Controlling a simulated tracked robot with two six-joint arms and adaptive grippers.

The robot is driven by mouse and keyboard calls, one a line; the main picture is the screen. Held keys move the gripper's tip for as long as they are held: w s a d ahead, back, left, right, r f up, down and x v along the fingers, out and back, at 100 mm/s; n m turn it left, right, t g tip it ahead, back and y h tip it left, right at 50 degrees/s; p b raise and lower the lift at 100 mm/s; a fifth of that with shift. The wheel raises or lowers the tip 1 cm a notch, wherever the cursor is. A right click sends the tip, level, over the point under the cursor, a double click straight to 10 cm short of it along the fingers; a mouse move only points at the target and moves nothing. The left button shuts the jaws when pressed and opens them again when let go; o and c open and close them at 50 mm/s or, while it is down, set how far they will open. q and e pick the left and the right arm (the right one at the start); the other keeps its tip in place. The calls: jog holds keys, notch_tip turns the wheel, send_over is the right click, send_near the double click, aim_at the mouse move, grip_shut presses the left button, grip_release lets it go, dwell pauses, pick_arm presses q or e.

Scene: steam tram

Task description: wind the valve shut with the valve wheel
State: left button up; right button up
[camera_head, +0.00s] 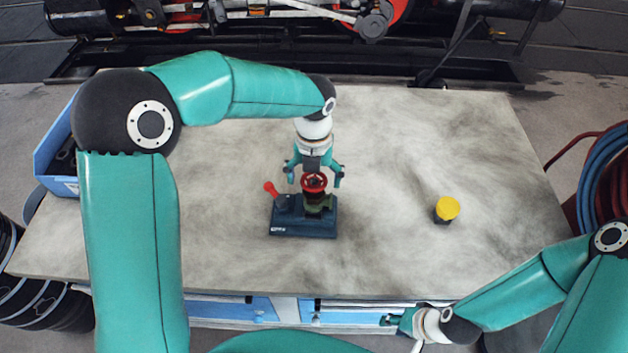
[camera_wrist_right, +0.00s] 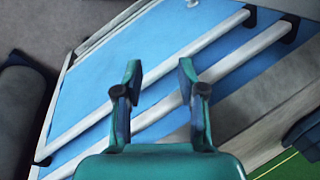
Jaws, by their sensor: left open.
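The red valve wheel (camera_head: 314,183) sits on top of a dark valve body (camera_head: 316,202) on a dark blue base (camera_head: 303,226) in the middle of the table. A red-knobbed lever (camera_head: 271,188) stands at the left of this base. My left gripper (camera_head: 313,179) is open above the valve, its fingers on either side of the wheel; I cannot tell whether they touch it. My right gripper (camera_head: 391,320) is low at the table's front edge, beside the blue drawers. In the right wrist view its two fingers (camera_wrist_right: 160,85) are apart with nothing between them.
A yellow-topped dark piece (camera_head: 446,209) stands on the table (camera_head: 400,140) to the right of the valve. A blue bin (camera_head: 55,150) is at the left edge. Blue drawer fronts with rails (camera_wrist_right: 190,60) lie near my right gripper. Much of the tabletop is clear.

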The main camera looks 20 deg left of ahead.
pick_arm(q)
jog(key=shift+o, duration=0.5)
jog(key=shift+r, duration=0.1)
jog(key=shift+r, duration=2.45)
